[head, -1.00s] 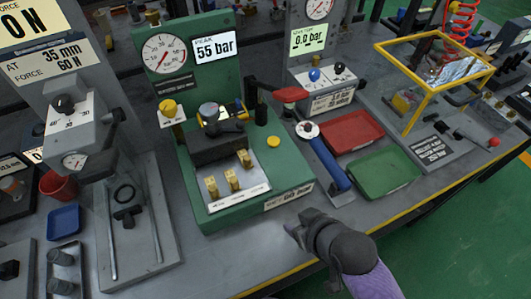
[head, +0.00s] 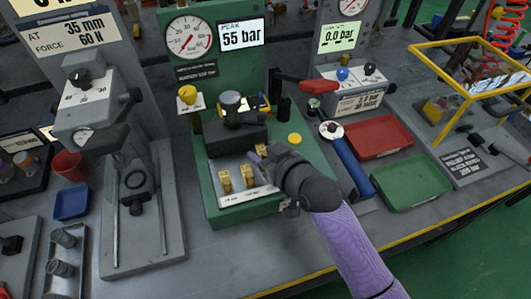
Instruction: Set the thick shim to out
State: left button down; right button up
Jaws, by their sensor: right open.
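Three small brass shim tabs stand in a row on the pale plate (head: 236,196) of the green test stand: a left one (head: 225,180), a middle one (head: 246,176) and a right one (head: 262,151). The labels below them are too small to read, so I cannot tell which is the thick shim. My right gripper (head: 260,160) is open, with its fingertips at the right tab and partly covering it. Whether they touch it I cannot tell. My left gripper is not in view.
The green stand (head: 306,205) carries a gauge (head: 188,37), a display reading 55 bar (head: 241,35) and a dark block (head: 232,137). A blue-handled tool (head: 346,163) lies right of it, beside red (head: 378,137) and green (head: 412,181) trays. A grey press (head: 140,240) stands left.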

grip_shut()
dwell(1.4)
